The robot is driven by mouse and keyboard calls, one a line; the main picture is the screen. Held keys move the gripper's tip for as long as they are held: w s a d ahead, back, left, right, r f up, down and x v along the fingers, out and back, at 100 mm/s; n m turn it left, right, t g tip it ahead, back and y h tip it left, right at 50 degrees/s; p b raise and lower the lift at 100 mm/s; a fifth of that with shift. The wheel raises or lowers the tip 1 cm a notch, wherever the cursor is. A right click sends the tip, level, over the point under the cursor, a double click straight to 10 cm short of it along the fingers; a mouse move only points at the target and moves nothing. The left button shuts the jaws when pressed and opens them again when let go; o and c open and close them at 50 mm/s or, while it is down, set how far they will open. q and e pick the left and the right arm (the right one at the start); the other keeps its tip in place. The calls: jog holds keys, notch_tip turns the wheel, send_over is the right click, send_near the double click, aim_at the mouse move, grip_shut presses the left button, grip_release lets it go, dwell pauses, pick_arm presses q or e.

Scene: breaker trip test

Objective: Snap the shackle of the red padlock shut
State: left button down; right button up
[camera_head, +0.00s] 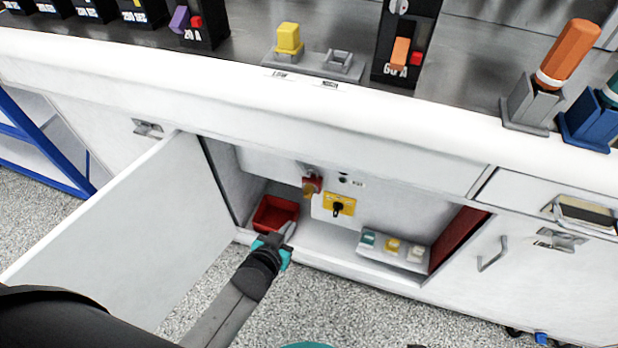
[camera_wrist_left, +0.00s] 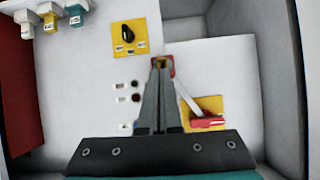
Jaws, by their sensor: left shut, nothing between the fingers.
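A small red piece with a yellow-orange part below it, which I take for the red padlock (camera_head: 314,184), is on the back wall inside the open cabinet. Its shackle is too small to make out. My left gripper (camera_head: 289,230) is at the cabinet opening, below and left of it, shut and empty. In the left wrist view, the shut fingertips (camera_wrist_left: 160,64) overlap a small red and yellow piece, partly hidden behind them. I cannot tell whether they touch. A red handle (camera_wrist_left: 207,122) with a pale rod lies over a yellow plate beside the fingers. My right gripper is not in view.
The cabinet door (camera_head: 140,225) stands open at left. Inside are a red bin (camera_head: 275,214), a yellow plate with a black knob (camera_head: 338,206) and a row of small coloured blocks (camera_head: 392,248). The countertop edge (camera_head: 250,100) overhangs above.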

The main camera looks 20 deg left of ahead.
pick_arm(q)
jog(key=w+r+t+b, duration=0.25)
jog(key=w+r, duration=0.25)
jog(key=r, duration=0.6)
jog(key=b, duration=0.3)
send_over(312, 171)
jog(key=s, duration=0.2)
notch_tip(312, 171, down, 3)
jog(key=shift+s+a+f+n+t+b, duration=0.15)
jog(key=shift+f+n+t+b, duration=0.25)
jog(key=shift+f+b, duration=0.45)
jog(key=shift+f, duration=0.25)
jog(key=shift+f+b, duration=0.4)
jog(key=shift+f, duration=0.05)
jog(key=shift+f+b, duration=0.3)
jog(key=shift+f, duration=0.1)
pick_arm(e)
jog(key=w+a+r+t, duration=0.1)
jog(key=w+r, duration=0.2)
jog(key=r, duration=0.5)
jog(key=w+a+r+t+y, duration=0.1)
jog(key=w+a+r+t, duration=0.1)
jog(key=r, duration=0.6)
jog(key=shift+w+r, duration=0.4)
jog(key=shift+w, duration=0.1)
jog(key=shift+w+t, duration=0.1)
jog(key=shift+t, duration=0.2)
